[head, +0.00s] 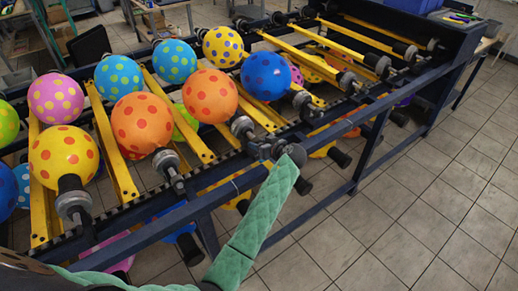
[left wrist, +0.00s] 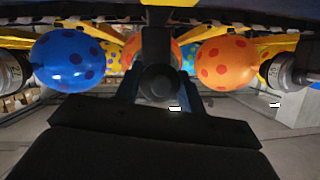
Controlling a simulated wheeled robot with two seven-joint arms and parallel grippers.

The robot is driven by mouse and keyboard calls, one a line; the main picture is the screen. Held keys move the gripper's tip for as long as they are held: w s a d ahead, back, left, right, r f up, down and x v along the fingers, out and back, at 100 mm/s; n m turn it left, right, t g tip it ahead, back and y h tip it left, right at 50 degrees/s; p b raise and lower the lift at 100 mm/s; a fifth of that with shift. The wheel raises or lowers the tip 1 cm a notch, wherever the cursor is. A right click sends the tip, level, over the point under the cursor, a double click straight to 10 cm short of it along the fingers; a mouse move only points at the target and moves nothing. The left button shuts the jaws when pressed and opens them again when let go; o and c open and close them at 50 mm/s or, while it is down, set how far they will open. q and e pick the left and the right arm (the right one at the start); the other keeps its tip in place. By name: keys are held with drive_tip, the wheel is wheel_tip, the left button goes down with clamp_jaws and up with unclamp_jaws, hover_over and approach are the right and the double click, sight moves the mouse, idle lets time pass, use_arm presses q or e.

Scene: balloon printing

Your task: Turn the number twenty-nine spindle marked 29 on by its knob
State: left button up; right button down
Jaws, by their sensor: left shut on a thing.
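My left gripper (head: 268,152), at the end of my green-sleeved arm, is at the front edge of the rack. It is shut on the dark knob (left wrist: 158,82) of a spindle, seen end-on between the jaws in the left wrist view. In the head view this spindle (head: 242,128) appears to be the one carrying the middle orange spotted balloon (head: 210,95). The jaws largely hide the knob in the head view. I cannot read the number 29 on any spindle. My right gripper is not in view.
A blue spotted balloon (head: 267,75) and its spindle (head: 302,103) are to the right. Another orange balloon (head: 142,122) with its spindle (head: 166,163) is to the left. A dark blue rail (head: 370,105) runs along the rack's front. The tiled floor (head: 425,190) at right is clear.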

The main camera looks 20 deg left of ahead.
use_arm(q)
drive_tip(key=shift+f+m, duration=0.15)
drive_tip(key=shift+m, duration=0.15)
drive_tip(key=shift+m+g+y+b, duration=0.7)
drive_tip(key=shift+m+y, duration=0.1)
drive_tip(key=shift+m, duration=0.4)
drive_tip(key=m+y, duration=0.1)
drive_tip(key=m, duration=0.1)
drive_tip(key=shift+m+g+b, duration=0.3)
drive_tip(key=shift+g+b, duration=0.05)
drive_tip(key=shift+g, duration=0.05)
drive_tip(key=m+y, duration=0.1)
drive_tip(key=m, duration=0.2)
drive_tip(key=shift+y, duration=0.4)
drive_tip(key=shift+m+g+b, duration=0.3)
drive_tip(key=shift+m, duration=0.1)
drive_tip(key=shift+m+y, duration=0.3)
drive_tip(key=shift+y, duration=0.1)
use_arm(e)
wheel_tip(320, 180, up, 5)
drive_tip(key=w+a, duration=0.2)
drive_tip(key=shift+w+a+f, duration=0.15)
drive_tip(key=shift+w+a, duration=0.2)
